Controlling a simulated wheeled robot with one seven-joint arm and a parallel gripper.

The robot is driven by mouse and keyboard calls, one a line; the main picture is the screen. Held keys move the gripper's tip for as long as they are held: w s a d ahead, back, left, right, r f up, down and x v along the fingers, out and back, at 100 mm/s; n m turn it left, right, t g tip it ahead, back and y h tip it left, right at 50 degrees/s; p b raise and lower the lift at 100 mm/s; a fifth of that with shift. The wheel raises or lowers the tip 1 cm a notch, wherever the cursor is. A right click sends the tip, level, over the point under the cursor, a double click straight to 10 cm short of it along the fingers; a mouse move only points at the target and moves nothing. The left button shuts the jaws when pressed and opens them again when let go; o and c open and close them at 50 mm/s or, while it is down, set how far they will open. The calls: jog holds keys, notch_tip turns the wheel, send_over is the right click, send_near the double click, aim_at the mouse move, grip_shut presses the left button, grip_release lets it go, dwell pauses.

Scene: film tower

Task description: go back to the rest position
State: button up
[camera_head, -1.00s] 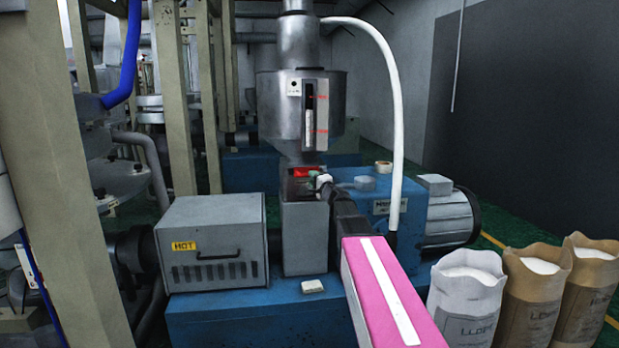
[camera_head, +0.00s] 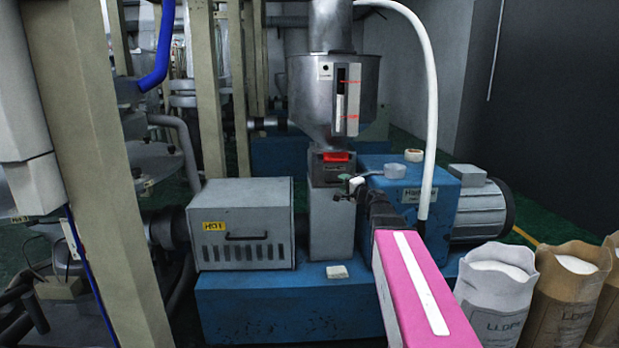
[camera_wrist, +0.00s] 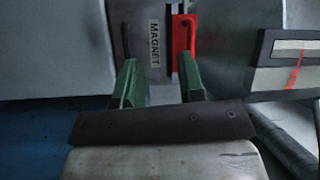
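My gripper (camera_head: 350,184) is at the end of my pink arm (camera_head: 422,295), in front of the grey column under the hopper. In the wrist view its two green fingers (camera_wrist: 160,84) stand apart with nothing between them. The red handle (camera_head: 336,157) of the magnet unit sits below the hopper, a little above and left of my gripper in the head view. In the wrist view the red handle (camera_wrist: 182,46) is beside the MAGNET label (camera_wrist: 154,42), beyond the fingertips. My gripper looks apart from it.
A steel hopper (camera_head: 308,95) with a level gauge stands above the column. A grey box marked HOT (camera_head: 245,225) is left, on the blue base (camera_head: 280,310). A white hose (camera_head: 431,110) hangs at right. Open paper sacks (camera_head: 497,295) stand at lower right. A beige post (camera_head: 90,150) is at left.

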jog(key=s+a+f+n+g+h, duration=0.1)
jog(key=s+a+f+n+g, duration=0.35)
jog(key=s+f, duration=0.4)
jog(key=s+a+f+n+g, duration=0.3)
jog(key=s+f+g, duration=0.2)
jog(key=f, duration=0.6)
jog(key=s+d+f+n+g+h, duration=0.1)
jog(key=s+d+f+g+h, duration=0.2)
jog(key=s+f, duration=0.3)
jog(key=s+d+f+n+g+h, duration=0.1)
jog(key=s+d+f+g+h, duration=0.2)
jog(key=s, duration=0.7)
notch_tip(320, 180, down, 4)
jog(key=shift+r+n+g+h, duration=0.25)
jog(key=shift+n+g+h, duration=0.15)
jog(key=shift+h, duration=0.7)
jog(key=shift+s, duration=0.1)
